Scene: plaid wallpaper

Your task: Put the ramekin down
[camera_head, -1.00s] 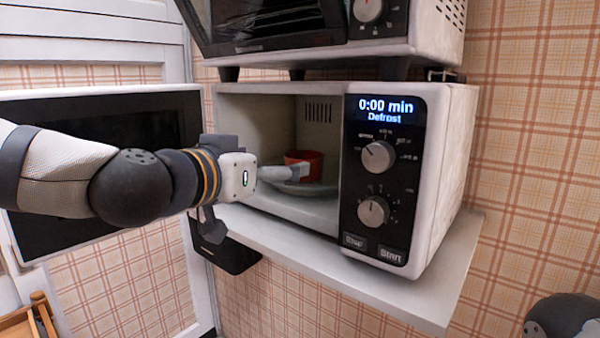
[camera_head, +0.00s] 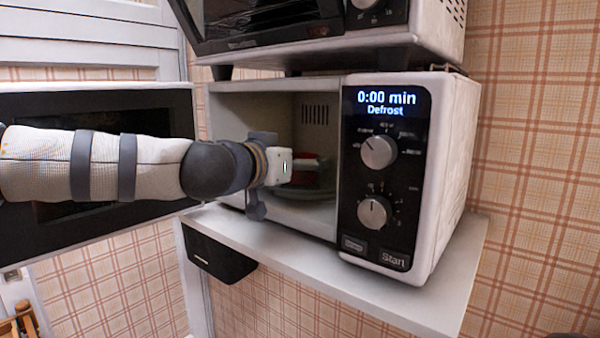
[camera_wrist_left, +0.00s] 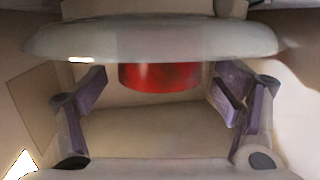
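The red ramekin (camera_head: 304,179) is inside the open microwave (camera_head: 452,170), mostly hidden behind my left gripper (camera_head: 308,165). In the left wrist view, which looks upside down, the ramekin (camera_wrist_left: 160,76) sits against the pale round turntable plate (camera_wrist_left: 150,40). My left gripper's fingers (camera_wrist_left: 162,84) are spread, one on each side of the ramekin, with a small gap visible on both sides. My left gripper reaches in through the microwave opening. My right gripper is not in view.
The microwave door (camera_head: 95,215) stands open at the left, behind my left arm. The microwave's control panel (camera_head: 383,180) borders the opening on the right. It stands on a white shelf (camera_head: 400,305), with another oven (camera_head: 300,30) above it.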

